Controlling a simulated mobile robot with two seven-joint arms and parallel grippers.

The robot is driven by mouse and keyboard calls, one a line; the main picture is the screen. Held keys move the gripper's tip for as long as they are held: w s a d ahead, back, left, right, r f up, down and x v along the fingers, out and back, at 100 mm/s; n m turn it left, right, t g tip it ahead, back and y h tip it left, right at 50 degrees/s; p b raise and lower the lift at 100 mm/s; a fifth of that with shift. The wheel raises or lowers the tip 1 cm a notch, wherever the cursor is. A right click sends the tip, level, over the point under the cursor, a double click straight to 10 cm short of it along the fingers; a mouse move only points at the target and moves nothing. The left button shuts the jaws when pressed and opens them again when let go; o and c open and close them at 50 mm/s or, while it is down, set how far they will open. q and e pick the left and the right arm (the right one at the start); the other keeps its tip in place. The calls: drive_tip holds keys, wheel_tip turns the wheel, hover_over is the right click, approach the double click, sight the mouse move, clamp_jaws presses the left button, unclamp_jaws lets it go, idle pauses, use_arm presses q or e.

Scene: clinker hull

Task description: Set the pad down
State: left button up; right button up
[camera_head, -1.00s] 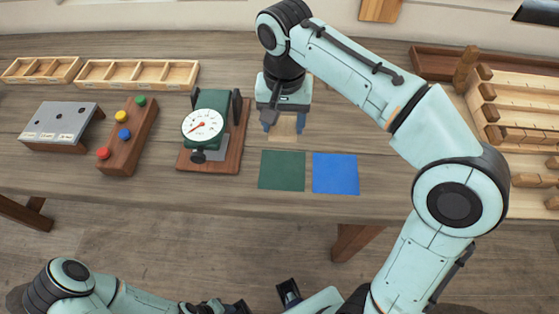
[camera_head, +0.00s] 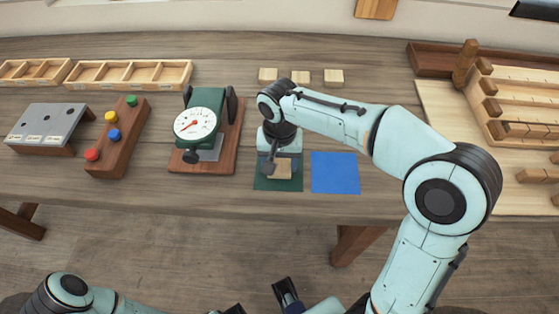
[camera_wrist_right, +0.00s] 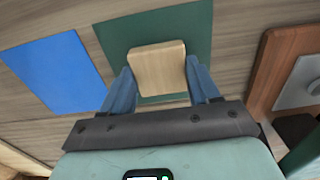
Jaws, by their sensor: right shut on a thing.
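The pad, a small square of pale wood (camera_head: 280,168), is held between the fingertips of my right gripper (camera_head: 278,166). The wrist view shows the pad (camera_wrist_right: 157,68) between the two blue fingers (camera_wrist_right: 160,88), with the green mat (camera_wrist_right: 118,32) behind it. The pad is over the green mat (camera_head: 293,185); I cannot tell whether it touches. A blue mat (camera_head: 335,173) lies to the right of the green one.
A dial gauge (camera_head: 196,124) on a wooden base stands left of the green mat. A block with coloured buttons (camera_head: 118,137) is farther left. Several pale wooden squares, one of them here (camera_head: 334,76), lie at the back. A slotted wooden rack (camera_head: 515,95) stands at the right.

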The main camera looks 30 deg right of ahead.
sight(280, 166)
drive_tip(key=shift+f, duration=0.1)
drive_tip(key=o, duration=0.6)
drive_tip(key=shift+f, duration=0.1)
drive_tip(key=o, duration=0.4)
drive_tip(key=shift+o, duration=0.2)
wheel_tip(280, 166, up, 12)
drive_tip(key=p, duration=0.2)
drive_tip(key=shift+r, duration=0.25)
